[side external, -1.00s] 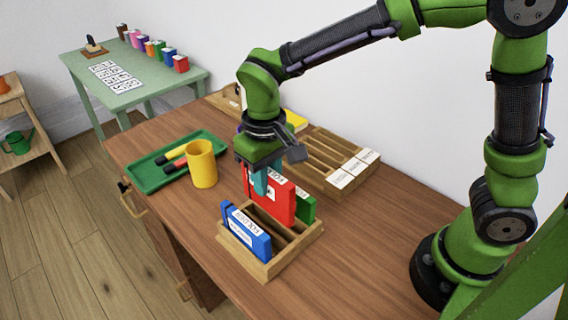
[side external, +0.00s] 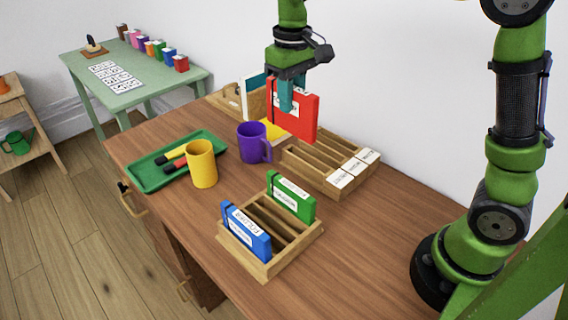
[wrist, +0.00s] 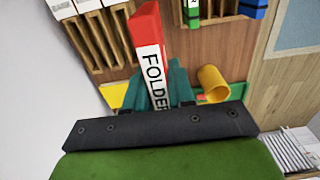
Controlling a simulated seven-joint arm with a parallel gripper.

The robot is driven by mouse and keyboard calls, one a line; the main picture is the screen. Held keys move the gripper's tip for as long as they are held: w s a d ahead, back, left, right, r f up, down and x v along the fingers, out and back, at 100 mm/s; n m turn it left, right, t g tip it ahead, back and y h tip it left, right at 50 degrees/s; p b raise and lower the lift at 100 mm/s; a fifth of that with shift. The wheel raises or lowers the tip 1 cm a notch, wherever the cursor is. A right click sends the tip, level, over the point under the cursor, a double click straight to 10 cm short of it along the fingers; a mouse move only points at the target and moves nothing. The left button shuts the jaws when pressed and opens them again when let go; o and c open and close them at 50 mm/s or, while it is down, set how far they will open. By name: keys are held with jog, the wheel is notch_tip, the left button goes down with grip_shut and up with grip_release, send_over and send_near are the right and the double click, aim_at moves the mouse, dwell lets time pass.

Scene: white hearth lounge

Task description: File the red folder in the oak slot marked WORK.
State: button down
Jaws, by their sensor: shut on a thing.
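My gripper (side external: 287,95) is shut on the red folder (side external: 306,112) and holds it upright in the air, above the back part of the desk. In the wrist view the red folder (wrist: 146,28) sits between my teal fingers (wrist: 160,88), its FOLDER label facing the camera. The oak slotted rack with white labels (side external: 325,160) stands below and just right of the folder. Its slots look empty where they show. The label words are too small to read, so I cannot tell which slot is WORK. The rack also shows in the wrist view (wrist: 98,42).
A smaller wooden rack (side external: 268,262) in front holds a blue folder (side external: 246,232) and a green folder (side external: 291,195). A purple mug (side external: 252,142), a yellow cup (side external: 202,163) and a green tray (side external: 160,172) with markers stand to the left. The desk's right front is clear.

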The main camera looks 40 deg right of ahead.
jog(key=w+d, duration=0.1)
jog(key=d, duration=1.3)
jog(key=f, duration=0.5)
jog(key=shift+w+d, duration=0.2)
jog(key=shift+f, duration=0.1)
notch_tip(320, 180, down, 8)
jog(key=shift+f, duration=2.05)
jog(key=c, duration=0.9)
grip_release()
